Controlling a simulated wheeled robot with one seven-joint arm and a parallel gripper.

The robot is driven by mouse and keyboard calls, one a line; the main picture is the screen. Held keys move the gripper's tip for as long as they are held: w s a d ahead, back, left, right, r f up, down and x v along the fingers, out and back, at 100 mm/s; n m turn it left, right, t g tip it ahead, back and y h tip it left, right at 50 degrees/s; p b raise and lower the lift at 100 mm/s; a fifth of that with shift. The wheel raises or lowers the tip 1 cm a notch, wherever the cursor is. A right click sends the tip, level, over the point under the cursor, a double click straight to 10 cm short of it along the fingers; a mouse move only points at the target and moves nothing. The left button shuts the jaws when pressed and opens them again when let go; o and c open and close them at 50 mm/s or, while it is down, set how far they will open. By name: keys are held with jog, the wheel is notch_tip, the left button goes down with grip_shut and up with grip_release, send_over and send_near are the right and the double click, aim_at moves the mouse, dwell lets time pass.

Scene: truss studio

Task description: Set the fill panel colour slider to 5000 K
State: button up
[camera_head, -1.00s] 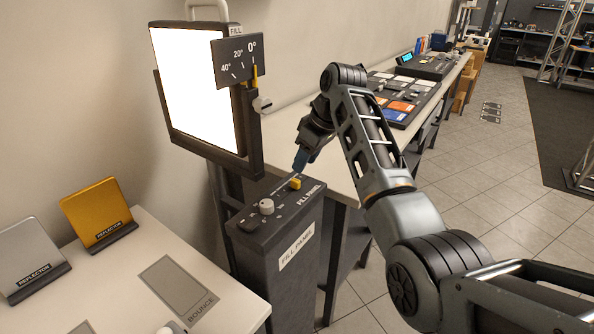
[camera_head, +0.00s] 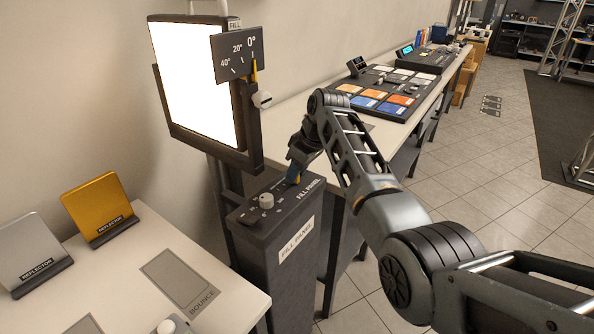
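The fill panel control box (camera_head: 300,240) is a dark pedestal labelled FILL PANEL, with controls on its top. A round white knob (camera_head: 266,200) sits near the left of its top. The scale markings by the slider are too small to read.
The lit fill panel (camera_head: 193,85) stands behind the box, with a tilt scale plate (camera_head: 238,54) reading 0°, 20°, 40°. A bench (camera_head: 285,117) with a colour-button console (camera_head: 385,95) runs behind my arm. A table (camera_head: 225,285) with reflectors (camera_head: 98,208) is at front left.

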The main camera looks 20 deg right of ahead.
grip_shut()
jog(key=shift+d, duration=0.1)
jog(key=shift+w+d+f+b, duration=0.15)
jog(key=shift+w+d+b, duration=0.35)
jog(key=shift+d+b, duration=0.2)
jog(key=shift+w+d, duration=0.25)
jog(key=shift+o, duration=1.7)
grip_release()
